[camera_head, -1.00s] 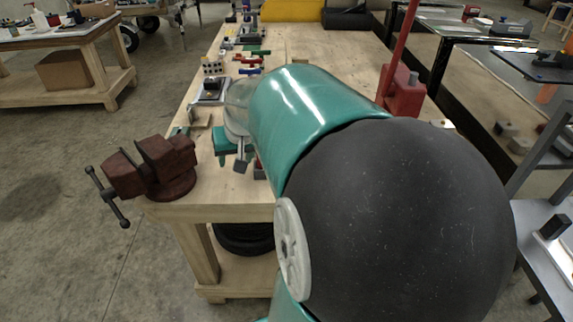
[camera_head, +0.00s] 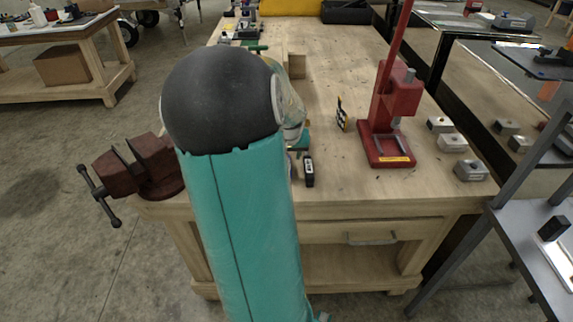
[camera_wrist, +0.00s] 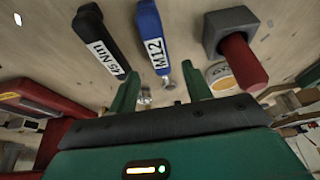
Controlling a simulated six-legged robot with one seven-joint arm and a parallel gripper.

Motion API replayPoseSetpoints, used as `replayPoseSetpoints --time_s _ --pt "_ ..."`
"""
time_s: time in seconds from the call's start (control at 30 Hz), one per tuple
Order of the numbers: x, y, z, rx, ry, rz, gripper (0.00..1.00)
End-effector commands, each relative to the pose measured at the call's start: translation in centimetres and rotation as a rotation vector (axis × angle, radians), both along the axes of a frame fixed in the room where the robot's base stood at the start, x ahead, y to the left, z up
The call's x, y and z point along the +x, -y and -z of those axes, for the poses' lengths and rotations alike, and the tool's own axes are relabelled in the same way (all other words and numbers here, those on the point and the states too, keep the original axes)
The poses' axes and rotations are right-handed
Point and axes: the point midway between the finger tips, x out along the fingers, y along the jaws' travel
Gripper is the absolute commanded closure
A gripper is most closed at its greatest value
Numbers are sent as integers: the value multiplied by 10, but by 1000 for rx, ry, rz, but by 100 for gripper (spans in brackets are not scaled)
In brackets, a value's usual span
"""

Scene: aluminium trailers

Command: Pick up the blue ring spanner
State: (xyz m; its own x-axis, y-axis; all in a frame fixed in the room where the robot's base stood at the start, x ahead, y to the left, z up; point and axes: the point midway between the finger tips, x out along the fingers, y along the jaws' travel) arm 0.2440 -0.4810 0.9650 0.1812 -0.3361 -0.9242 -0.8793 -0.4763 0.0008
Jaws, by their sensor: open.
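In the wrist view a blue-handled tool (camera_wrist: 152,35) with a white M12 label lies on the wooden bench. Its metal end reaches down between the two green fingers of my gripper (camera_wrist: 160,86). The fingers are apart, one on each side of that end, and I cannot tell whether they touch it or how high they are above it. The blue tool cannot be made out clearly in the head view, where my arm covers much of the bench's left side.
A black-handled tool (camera_wrist: 97,40) marked 45 Nm lies left of the blue one. A dark block with a red cylinder (camera_wrist: 240,58) stands to the right. On the bench are a red press (camera_head: 392,115), a brown vise (camera_head: 150,165) and metal blocks (camera_head: 453,142).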

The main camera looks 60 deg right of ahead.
Motion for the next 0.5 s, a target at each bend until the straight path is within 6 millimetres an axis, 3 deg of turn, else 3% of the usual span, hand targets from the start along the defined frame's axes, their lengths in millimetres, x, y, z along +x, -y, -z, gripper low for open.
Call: replayPoseSetpoints --time_s 0.3,0.5 --pt "6 13 40 1 -2 0 51" --pt "9 16 50 -1 1 -2 51"
